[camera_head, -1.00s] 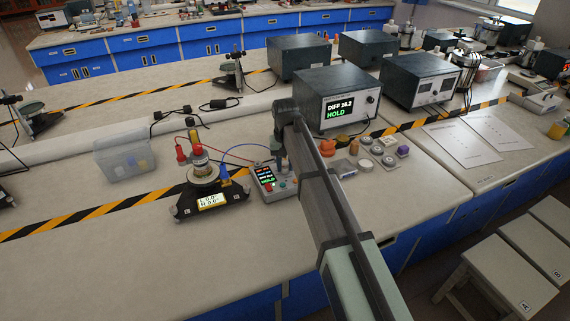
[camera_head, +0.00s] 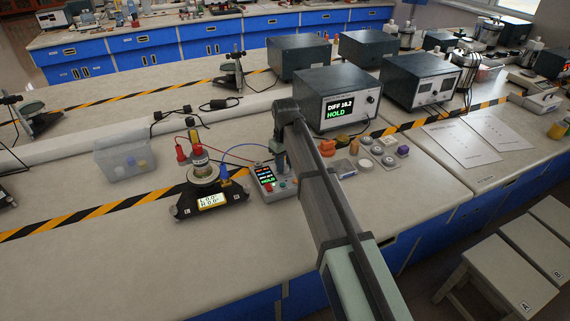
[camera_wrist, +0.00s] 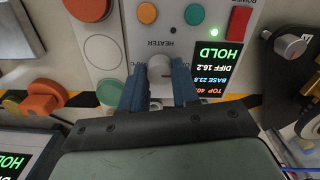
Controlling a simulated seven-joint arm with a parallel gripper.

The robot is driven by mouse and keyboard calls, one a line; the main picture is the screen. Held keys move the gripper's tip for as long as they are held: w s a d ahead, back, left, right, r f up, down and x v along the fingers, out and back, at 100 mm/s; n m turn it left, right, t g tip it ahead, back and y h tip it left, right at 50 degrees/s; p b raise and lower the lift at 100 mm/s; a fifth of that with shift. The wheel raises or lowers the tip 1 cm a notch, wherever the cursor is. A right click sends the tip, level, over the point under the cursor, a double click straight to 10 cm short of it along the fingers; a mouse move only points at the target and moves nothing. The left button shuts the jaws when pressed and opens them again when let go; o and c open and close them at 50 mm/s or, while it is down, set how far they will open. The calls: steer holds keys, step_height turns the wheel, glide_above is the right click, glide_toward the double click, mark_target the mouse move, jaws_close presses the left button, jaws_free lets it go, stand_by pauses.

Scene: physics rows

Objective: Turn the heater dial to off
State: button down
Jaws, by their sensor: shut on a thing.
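The heater dial (camera_wrist: 160,68) is a light grey knob below the word HEATER on the grey control box (camera_wrist: 182,45). My gripper (camera_wrist: 158,82) is shut on the dial, with one blue finger on each side of it. The fingers and the angle hide most of the dial's markings, so I cannot tell its setting. The box's screen (camera_wrist: 213,68) reads HOLD, DIFF 16.2, with BASE and TOP lines partly cut off. In the head view the control box (camera_head: 265,178) stands on the bench, and my arm hides its right part and the dial.
A round apparatus on a black base (camera_head: 207,201) stands left of the box, joined by wires. Behind is a large display unit (camera_head: 322,88) reading HOLD. Small coloured parts (camera_head: 388,160) lie to the right. The front left bench is clear.

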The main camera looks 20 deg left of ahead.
steer(key=c, duration=0.8)
jaws_free()
step_height(320, 180, up, 14)
steer(key=shift+f, duration=0.1)
stand_by(0.5)
